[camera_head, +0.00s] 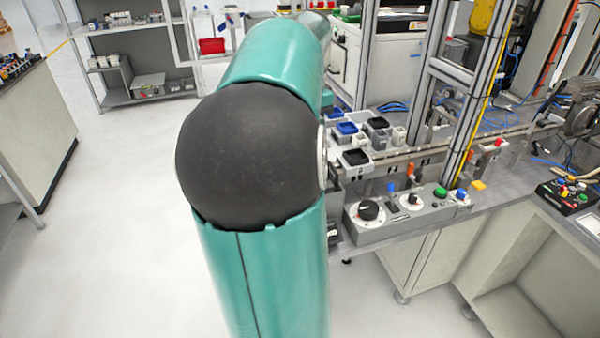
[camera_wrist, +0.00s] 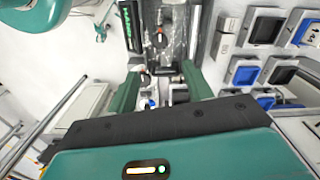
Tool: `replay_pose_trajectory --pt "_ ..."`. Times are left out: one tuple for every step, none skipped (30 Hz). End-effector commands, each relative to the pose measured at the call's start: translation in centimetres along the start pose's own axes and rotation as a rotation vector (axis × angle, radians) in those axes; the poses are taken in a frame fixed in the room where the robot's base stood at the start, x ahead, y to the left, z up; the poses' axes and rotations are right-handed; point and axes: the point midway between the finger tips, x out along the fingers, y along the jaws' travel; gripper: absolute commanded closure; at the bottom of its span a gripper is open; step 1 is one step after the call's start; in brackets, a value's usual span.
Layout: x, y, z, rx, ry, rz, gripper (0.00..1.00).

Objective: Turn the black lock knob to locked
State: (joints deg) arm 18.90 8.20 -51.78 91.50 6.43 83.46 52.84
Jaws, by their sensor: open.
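A grey control box (camera_head: 395,222) stands on the bench front in the head view. A large black knob (camera_head: 369,210) is at its left end. A smaller dark knob on a white dial (camera_head: 411,200) is to its right. Which of the two is the lock knob, and how it is set, I cannot tell. My gripper (camera_wrist: 160,72) shows in the wrist view with its two green fingers spread apart. Small dark and coloured parts show between and beyond the fingers, too small to identify. The gripper is hidden in the head view behind my arm.
The box also carries a green button (camera_head: 440,192) and small coloured switches. Black and blue bins (camera_head: 355,157) line the ledge behind it. A black button box (camera_head: 567,195) sits at the right. A shelf rack (camera_head: 120,55) stands at the back left; the floor left is clear.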

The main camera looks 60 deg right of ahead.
Motion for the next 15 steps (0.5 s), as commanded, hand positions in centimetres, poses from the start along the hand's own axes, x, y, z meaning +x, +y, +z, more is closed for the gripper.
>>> replay_pose_trajectory --pt "0.7 0.0 0.1 -0.002 -0.001 0.002 0.5" --pt "1.2 0.1 0.1 -0.002 -0.002 0.002 0.5" --pt "1.9 0.1 0.1 -0.002 -0.002 0.003 0.5" --pt "2.5 0.1 0.1 -0.002 -0.002 0.003 0.5" --pt "3.0 0.1 0.1 -0.003 -0.002 0.004 0.5" --pt "3.9 0.1 0.1 -0.003 -0.001 0.003 0.5" --pt "4.5 0.2 0.1 -0.004 -0.002 0.005 0.5" --pt "5.0 0.1 0.1 -0.004 -0.001 0.003 0.5" --pt "5.9 0.1 0.1 -0.005 -0.001 0.004 0.5" --pt "6.5 0.1 0.1 -0.005 -0.001 0.003 0.5" --pt "7.1 0.1 0.2 -0.005 -0.002 0.003 0.5" --pt "7.8 0.1 0.2 -0.005 -0.001 0.002 0.5" --pt "8.4 0.0 0.2 -0.006 -0.001 0.004 0.5" --pt "9.0 0.0 0.2 -0.006 0.0 0.004 0.5" --pt "9.7 0.0 0.2 -0.007 -0.001 0.003 0.5"
